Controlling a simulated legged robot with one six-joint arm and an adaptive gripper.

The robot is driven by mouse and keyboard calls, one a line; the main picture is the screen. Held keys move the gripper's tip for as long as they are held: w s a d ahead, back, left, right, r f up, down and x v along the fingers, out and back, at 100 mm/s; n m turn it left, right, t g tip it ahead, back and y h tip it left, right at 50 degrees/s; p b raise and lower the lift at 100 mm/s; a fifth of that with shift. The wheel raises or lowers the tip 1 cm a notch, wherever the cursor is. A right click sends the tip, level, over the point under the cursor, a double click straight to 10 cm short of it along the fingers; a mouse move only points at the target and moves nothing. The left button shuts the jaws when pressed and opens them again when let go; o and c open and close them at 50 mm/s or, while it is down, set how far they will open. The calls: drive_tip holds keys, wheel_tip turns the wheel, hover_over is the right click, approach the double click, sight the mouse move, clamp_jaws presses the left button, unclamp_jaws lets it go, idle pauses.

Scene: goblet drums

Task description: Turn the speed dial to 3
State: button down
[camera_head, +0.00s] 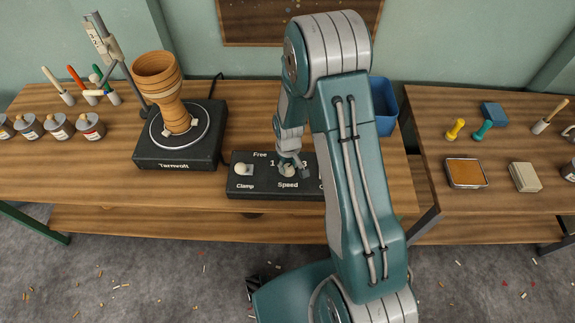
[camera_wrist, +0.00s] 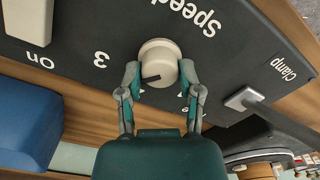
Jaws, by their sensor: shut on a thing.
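The black control panel (camera_head: 262,192) lies on the bench, with a pale round speed dial (camera_head: 287,171) above the word "Speed". The dial also shows in the wrist view (camera_wrist: 158,58), where the panel appears upside down. My gripper (camera_head: 289,163) reaches down from above, its two fingers (camera_wrist: 159,78) shut on opposite sides of the dial. A dark pointer line on the dial's edge slants toward the lower left in the wrist view. The "3" (camera_wrist: 101,60) is left of the dial there. The exact dial setting is hard to tell; the fingers cover some marks.
A pale clamp switch (camera_head: 244,169) is left of the dial. Another pale switch (camera_wrist: 28,20) sits near "On". A turntable (camera_head: 165,160) carries a wooden goblet drum (camera_head: 165,95). A blue bin (camera_head: 384,110) stands behind my arm. Several paint pots stand at the far left.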

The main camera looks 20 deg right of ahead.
sight(288, 167)
drive_tip(key=shift+s+f+m, duration=0.15)
drive_tip(key=shift+s+m, duration=0.05)
drive_tip(key=shift+m, duration=1.4)
drive_tip(key=shift+c, duration=1.3)
unclamp_jaws()
drive_tip(key=shift+w, duration=0.1)
drive_tip(key=shift+r, duration=0.4)
wheel_tip(288, 167, up, 11)
